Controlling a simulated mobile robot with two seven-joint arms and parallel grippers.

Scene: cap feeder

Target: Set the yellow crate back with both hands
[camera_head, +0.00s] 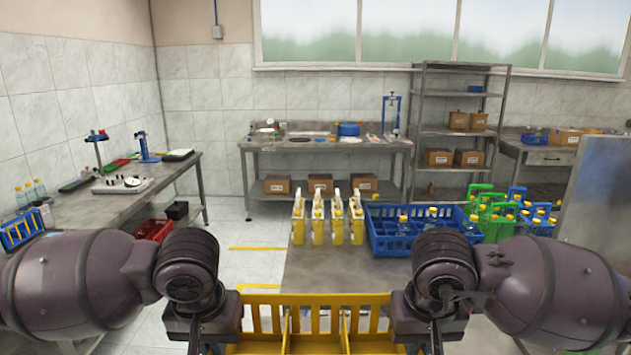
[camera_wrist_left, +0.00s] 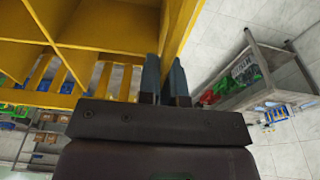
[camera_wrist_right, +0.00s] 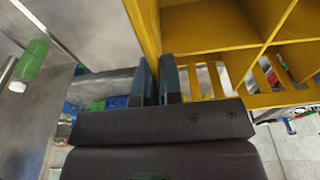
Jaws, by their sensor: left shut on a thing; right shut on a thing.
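The yellow crate (camera_head: 318,299) is at the bottom middle of the head view, close in front of me, with slatted walls and dividers. The compartments that show look empty; its near part is cut off by the frame. My left gripper (camera_head: 203,338) is shut on its left side wall, which runs between the fingers (camera_wrist_left: 165,82) in the left wrist view. My right gripper (camera_head: 430,335) is shut on its right side wall, also seen between the fingers (camera_wrist_right: 157,82) in the right wrist view. The crate looks roughly level; what lies beneath it is hidden.
Beyond the crate is a metal table (camera_head: 335,270) with a bare near part. Several yellow jugs (camera_head: 337,218), a blue crate (camera_head: 395,243) with bottles and green carriers (camera_head: 490,222) stand farther back. A side bench (camera_head: 120,200) is at left, a grey panel (camera_head: 598,200) at right.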

